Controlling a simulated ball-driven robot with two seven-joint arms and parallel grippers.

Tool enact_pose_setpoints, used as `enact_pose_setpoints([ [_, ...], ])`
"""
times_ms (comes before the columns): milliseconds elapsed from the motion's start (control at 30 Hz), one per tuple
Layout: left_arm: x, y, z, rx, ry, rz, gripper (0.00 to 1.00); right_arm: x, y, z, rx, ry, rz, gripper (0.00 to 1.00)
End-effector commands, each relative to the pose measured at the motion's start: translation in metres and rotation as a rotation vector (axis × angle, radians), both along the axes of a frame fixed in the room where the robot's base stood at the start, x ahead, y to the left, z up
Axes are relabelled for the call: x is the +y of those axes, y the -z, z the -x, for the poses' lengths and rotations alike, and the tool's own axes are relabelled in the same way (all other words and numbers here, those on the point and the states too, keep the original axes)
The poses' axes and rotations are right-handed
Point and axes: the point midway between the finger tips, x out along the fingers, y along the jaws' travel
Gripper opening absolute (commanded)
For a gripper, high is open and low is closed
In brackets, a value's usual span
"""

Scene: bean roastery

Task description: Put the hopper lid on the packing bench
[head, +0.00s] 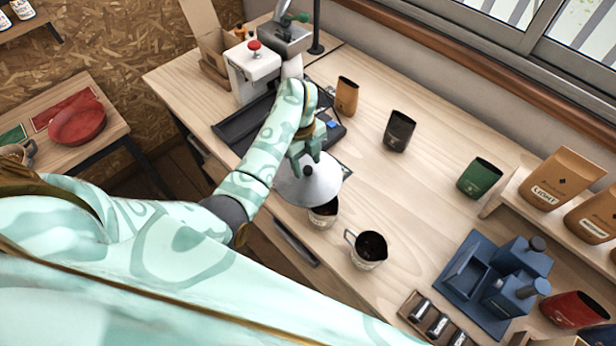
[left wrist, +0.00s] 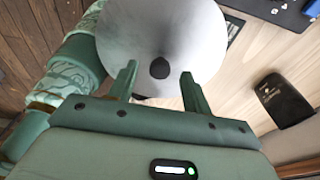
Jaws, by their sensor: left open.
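The hopper lid (head: 325,185) is a grey cone with a black knob, near the front edge of the wooden packing bench (head: 400,185). It hides part of a dark-filled cup (head: 322,217); I cannot tell whether it rests on the bench or on something else. My left gripper (head: 307,160) is just above the lid and open. In the left wrist view the lid (left wrist: 195,35) lies beyond the open fingers (left wrist: 159,72), with the knob seen between the fingertips. Contact with the knob cannot be told. My right gripper is not in view.
A jug of beans (head: 369,250) stands right of the lid. Black (head: 399,131), brown (head: 347,97) and green (head: 480,178) pouches stand farther back. A white machine (head: 252,72) with a dark tray is behind my arm; a blue station (head: 500,280) is at right. The bench middle is clear.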

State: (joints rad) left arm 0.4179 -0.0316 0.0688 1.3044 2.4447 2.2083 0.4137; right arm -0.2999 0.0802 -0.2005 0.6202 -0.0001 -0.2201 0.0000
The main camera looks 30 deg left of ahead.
Motion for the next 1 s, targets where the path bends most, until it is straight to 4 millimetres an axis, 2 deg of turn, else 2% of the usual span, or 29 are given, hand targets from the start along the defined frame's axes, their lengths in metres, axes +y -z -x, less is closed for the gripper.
enact_pose_setpoints([
  [33, -0.001, 0.010, 0.001, 0.003, 0.000, -0.001, 0.49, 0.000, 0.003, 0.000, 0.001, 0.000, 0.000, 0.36],
  [133, -0.003, 0.020, 0.001, 0.002, 0.000, -0.001, 0.49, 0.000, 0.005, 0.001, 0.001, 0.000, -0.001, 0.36],
  [367, -0.003, 0.021, 0.001, 0.000, 0.000, 0.000, 0.49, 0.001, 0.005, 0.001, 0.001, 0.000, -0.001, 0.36],
  [400, -0.003, 0.021, 0.001, 0.000, 0.000, 0.000, 0.43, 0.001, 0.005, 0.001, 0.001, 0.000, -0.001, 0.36],
  [567, -0.003, 0.021, 0.001, 0.000, 0.001, -0.001, 0.00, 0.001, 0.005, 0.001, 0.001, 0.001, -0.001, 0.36],
  [867, -0.003, 0.020, 0.001, -0.001, 0.001, -0.001, 0.00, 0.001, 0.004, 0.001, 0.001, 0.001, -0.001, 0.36],
  [1000, -0.003, 0.012, 0.001, -0.002, 0.000, -0.002, 0.00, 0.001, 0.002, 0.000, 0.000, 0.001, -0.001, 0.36],
])
